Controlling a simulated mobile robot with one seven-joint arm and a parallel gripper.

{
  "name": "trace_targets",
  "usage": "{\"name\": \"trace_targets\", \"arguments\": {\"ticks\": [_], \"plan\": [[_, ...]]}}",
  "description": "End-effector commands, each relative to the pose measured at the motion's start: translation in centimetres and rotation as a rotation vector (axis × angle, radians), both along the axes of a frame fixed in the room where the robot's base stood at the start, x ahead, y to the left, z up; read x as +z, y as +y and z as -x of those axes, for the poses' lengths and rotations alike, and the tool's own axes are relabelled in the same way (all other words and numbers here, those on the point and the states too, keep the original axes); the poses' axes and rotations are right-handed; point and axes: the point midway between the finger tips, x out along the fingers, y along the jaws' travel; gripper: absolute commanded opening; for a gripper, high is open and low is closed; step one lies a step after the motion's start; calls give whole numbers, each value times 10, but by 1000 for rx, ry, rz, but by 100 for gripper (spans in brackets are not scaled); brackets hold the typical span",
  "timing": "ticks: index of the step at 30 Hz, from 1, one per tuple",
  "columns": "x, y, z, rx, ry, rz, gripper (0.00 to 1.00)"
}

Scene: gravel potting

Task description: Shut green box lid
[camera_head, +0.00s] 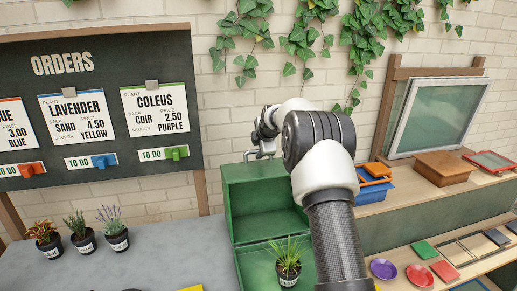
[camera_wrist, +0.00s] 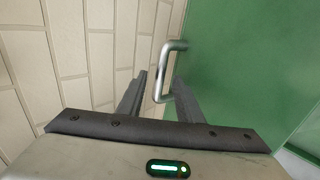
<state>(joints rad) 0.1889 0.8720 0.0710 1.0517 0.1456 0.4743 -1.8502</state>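The green box (camera_head: 246,262) stands on the grey counter with its lid (camera_head: 262,204) raised upright at the back. A metal bar handle (camera_wrist: 164,72) is fixed to the green lid (camera_wrist: 235,60); it also shows at the lid's top edge in the head view (camera_head: 250,154). My gripper (camera_wrist: 161,77) is open. Its two fingers stand on either side of the handle, with gaps visible. In the head view my arm hides part of the lid and box, and the fingers are hard to make out.
A potted spiky plant (camera_head: 288,268) sits at the box's front. Several small potted plants (camera_head: 83,238) stand at left below the orders board (camera_head: 95,110). A blue crate (camera_head: 374,190) and brown box (camera_head: 444,167) are on the right shelf. The brick wall is close behind the lid.

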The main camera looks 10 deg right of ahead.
Motion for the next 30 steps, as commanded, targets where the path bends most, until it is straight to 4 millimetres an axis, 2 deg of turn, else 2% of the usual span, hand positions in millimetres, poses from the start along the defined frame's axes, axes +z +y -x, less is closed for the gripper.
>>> {"name": "trace_targets", "arguments": {"ticks": [9, 11, 15, 30], "plan": [[-2, 0, -2, 1, 0, 1, 33], [-2, 0, -2, 1, 0, 1, 24], [-2, 0, -2, 1, 0, 1, 0], [1, 0, -3, 0, -43, 0, 0]]}}
